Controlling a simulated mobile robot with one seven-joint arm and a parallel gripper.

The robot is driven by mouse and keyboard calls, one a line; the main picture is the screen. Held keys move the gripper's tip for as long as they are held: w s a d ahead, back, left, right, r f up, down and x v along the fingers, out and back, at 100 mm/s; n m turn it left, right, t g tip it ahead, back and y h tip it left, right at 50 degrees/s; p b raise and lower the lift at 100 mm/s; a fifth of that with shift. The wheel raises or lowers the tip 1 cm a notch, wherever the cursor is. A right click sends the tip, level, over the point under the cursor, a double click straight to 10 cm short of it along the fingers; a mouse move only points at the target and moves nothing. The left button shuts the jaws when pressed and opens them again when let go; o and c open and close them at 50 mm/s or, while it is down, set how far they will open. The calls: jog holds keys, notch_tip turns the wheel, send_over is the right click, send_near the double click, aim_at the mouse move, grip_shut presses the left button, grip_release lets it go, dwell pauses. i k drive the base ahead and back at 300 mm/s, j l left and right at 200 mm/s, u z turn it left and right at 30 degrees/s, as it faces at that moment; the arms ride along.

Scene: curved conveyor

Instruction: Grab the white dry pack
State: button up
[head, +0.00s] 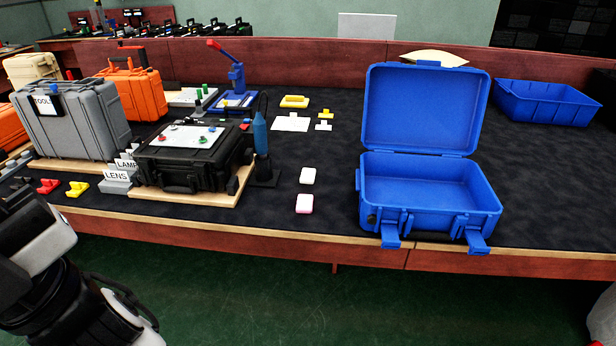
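Two small white packs lie flat on the dark table top, left of the open blue case. The farther white pack (308,175) looks plain white. The nearer white pack (304,203) has a pink edge and lies close to the table's front edge. I cannot tell from a label which one is the dry pack. Both are uncovered and nothing touches them. Part of my arm shows at the lower left, well away from the packs. My gripper's fingers are not in view.
The blue case (430,190) stands open and empty to the right. A black case (190,158) and a dark stand with a blue tool (260,140) are to the left. A blue bin (546,101) sits at the back right. Table around the packs is clear.

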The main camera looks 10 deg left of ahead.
aim_at(307, 177)
jog(key=i+l+u, duration=0.1)
jog(key=l+u, duration=0.2)
jog(key=l, duration=0.2)
jog(key=i+l+u, duration=0.1)
jog(key=l+u, duration=0.2)
jog(key=l, duration=0.2)
jog(key=i, duration=0.5)
